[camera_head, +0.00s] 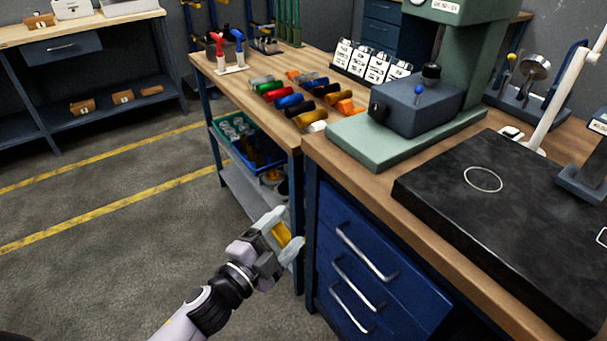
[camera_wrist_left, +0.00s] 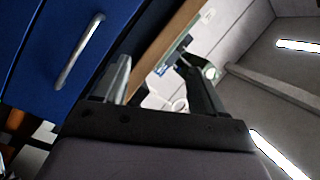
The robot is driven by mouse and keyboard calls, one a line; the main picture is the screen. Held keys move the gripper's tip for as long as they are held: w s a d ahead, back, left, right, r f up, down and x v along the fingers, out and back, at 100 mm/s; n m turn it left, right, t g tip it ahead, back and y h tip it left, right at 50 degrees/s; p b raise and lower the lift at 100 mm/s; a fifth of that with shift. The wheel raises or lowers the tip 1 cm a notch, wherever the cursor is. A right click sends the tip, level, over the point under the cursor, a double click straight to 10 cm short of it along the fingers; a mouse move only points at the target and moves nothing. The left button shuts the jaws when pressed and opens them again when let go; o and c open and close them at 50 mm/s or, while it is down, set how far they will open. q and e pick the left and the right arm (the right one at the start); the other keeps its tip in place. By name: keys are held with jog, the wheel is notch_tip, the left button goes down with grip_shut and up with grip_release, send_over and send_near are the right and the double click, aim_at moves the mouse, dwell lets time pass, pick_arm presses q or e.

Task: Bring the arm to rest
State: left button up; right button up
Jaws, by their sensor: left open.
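My left gripper (camera_head: 282,231) is open in the lower middle of the head view, out over the floor in front of the workbench and left of its blue drawers (camera_head: 365,275). A yellow patch shows between its fingers; I cannot tell whether it is part of the gripper or something behind it. In the left wrist view, the fingers (camera_wrist_left: 160,82) stand apart with no object seen held between them. The blue drawer front (camera_wrist_left: 55,50) is to their left. My right gripper is not in view.
The workbench carries a black plate (camera_head: 430,187), a green-based machine (camera_head: 365,145) and several coloured handles (camera_head: 290,102). A lower shelf beside the gripper holds a blue crate (camera_head: 270,177). The floor (camera_head: 110,265) to the left is clear, with yellow lines.

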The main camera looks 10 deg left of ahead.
pick_arm(q)
jog(key=s+a+f+n+g+y, duration=0.3)
jog(key=s+a+f+n, duration=0.1)
jog(key=s+f+n, duration=0.3)
jog(key=s+a+f+n+g+y, duration=0.2)
jog(key=s+f+n, duration=0.5)
jog(key=s, duration=0.4)
jog(key=shift+s+a+f+g+y, duration=0.2)
jog(key=shift+a+f+g+y, duration=0.25)
jog(key=shift+a+f, duration=0.5)
